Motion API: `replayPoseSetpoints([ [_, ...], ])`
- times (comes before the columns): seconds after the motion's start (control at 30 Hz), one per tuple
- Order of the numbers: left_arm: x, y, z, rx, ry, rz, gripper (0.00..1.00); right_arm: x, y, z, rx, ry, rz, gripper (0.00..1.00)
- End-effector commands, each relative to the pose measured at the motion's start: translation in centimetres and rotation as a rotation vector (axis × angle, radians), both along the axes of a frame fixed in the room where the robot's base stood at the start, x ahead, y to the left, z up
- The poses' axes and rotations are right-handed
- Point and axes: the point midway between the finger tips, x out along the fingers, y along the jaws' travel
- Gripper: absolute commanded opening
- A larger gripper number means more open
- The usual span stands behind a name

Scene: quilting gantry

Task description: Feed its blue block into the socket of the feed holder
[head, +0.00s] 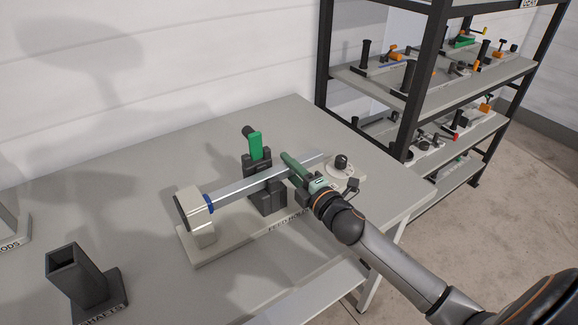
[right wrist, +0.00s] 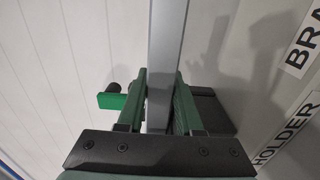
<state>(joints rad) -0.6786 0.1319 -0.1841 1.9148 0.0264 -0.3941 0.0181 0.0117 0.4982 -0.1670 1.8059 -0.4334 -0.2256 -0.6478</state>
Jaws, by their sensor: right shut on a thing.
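The feed holder has a pale base (head: 205,252) lettered along its front edge, a pale socket post (head: 203,232) at its left end and a dark cradle (head: 266,194) with a raised green lever (head: 256,146). A long silver bar (head: 245,188) lies across the cradle and also runs up the right wrist view (right wrist: 166,40). Its blue block (head: 209,203) is at the bar's left end, against the post; how deep it sits cannot be told. My right gripper (head: 288,160) is shut on the bar, right of the cradle. My left gripper is not in view.
A dark square tube holder (head: 80,280) labelled SHAFTS stands at the table's front left. A pale round base with a dark knob (head: 341,163) is near my right gripper. A black-framed shelf (head: 430,85) stands behind right. The table (head: 110,185) is clear at the back left.

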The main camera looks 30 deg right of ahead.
Motion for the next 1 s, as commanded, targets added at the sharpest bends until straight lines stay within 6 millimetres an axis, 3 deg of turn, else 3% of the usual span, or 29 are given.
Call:
replayPoseSetpoints([
  [0.03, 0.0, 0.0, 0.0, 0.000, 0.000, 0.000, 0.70, 0.0, 0.0, 0.0, 0.000, -0.001, 0.000, 0.38],
  [0.33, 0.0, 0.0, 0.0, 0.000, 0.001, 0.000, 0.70, 0.0, 0.0, -0.1, -0.001, 0.001, 0.000, 0.70],
  [0.67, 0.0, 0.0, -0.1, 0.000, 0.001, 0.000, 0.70, -0.4, 0.0, -0.2, -0.002, 0.003, 0.000, 0.70],
  [1.0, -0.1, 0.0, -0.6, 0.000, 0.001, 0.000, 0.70, -5.4, -0.4, -0.3, 0.000, 0.005, 0.001, 0.70],
])
